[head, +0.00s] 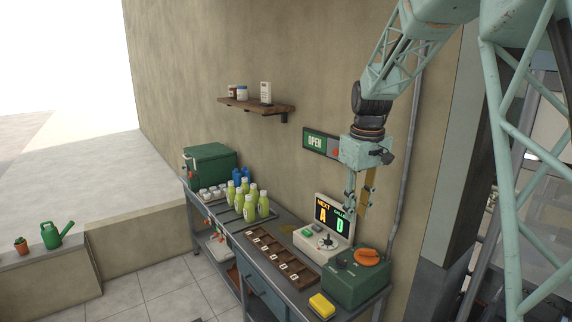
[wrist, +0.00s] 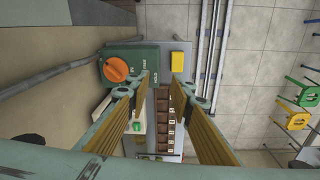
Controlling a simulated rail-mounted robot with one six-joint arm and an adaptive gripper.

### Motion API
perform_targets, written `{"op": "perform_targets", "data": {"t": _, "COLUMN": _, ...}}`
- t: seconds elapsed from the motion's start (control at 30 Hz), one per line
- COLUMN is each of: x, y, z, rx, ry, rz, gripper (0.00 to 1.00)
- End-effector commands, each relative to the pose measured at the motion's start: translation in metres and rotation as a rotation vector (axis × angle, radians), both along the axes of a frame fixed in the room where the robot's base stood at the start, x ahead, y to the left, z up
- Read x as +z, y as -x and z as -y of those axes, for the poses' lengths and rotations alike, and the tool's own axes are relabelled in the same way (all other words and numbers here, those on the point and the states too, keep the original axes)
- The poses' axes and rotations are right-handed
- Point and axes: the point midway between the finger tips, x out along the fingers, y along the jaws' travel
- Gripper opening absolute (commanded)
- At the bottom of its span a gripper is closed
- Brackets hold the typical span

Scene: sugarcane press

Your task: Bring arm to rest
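My gripper (head: 357,205) hangs from my raised arm at the right in the head view, pointing down. It is above the bench, near the display machine (head: 333,220) and the green box with the orange knob (head: 358,278). In the wrist view its two fingers (wrist: 163,80) stand apart with nothing between them. The green box with the orange knob (wrist: 117,69) shows beyond the left finger, and a yellow block (wrist: 180,59) on a grey surface shows beyond the right one. The fingers touch nothing that I can see.
A brown slotted tray (head: 277,260) lies on the bench, with green-yellow bottles (head: 249,203) and a green case (head: 209,163) farther left. A wall shelf (head: 256,105) and an OPEN sign (head: 316,142) are behind. Coloured stools (wrist: 298,105) stand on the tiled floor.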

Motion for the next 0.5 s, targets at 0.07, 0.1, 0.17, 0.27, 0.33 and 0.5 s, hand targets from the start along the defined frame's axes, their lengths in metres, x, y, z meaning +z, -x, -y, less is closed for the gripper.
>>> {"op": "perform_targets", "data": {"t": 0.07, "x": 0.011, "y": 0.013, "z": 0.0, "rx": -0.013, "ry": -0.001, "rz": 0.008, "gripper": 0.21}}
{"op": "perform_targets", "data": {"t": 0.1, "x": 0.016, "y": 0.019, "z": 0.0, "rx": -0.019, "ry": -0.002, "rz": 0.011, "gripper": 0.21}}
{"op": "perform_targets", "data": {"t": 0.17, "x": 0.023, "y": 0.028, "z": 0.0, "rx": -0.028, "ry": -0.002, "rz": 0.017, "gripper": 0.21}}
{"op": "perform_targets", "data": {"t": 0.27, "x": 0.034, "y": 0.044, "z": 0.0, "rx": -0.045, "ry": -0.005, "rz": 0.026, "gripper": 0.21}}
{"op": "perform_targets", "data": {"t": 0.33, "x": 0.041, "y": 0.055, "z": 0.0, "rx": -0.055, "ry": -0.006, "rz": 0.032, "gripper": 0.21}}
{"op": "perform_targets", "data": {"t": 0.5, "x": 0.058, "y": 0.083, "z": 0.0, "rx": -0.083, "ry": -0.009, "rz": 0.047, "gripper": 0.21}}
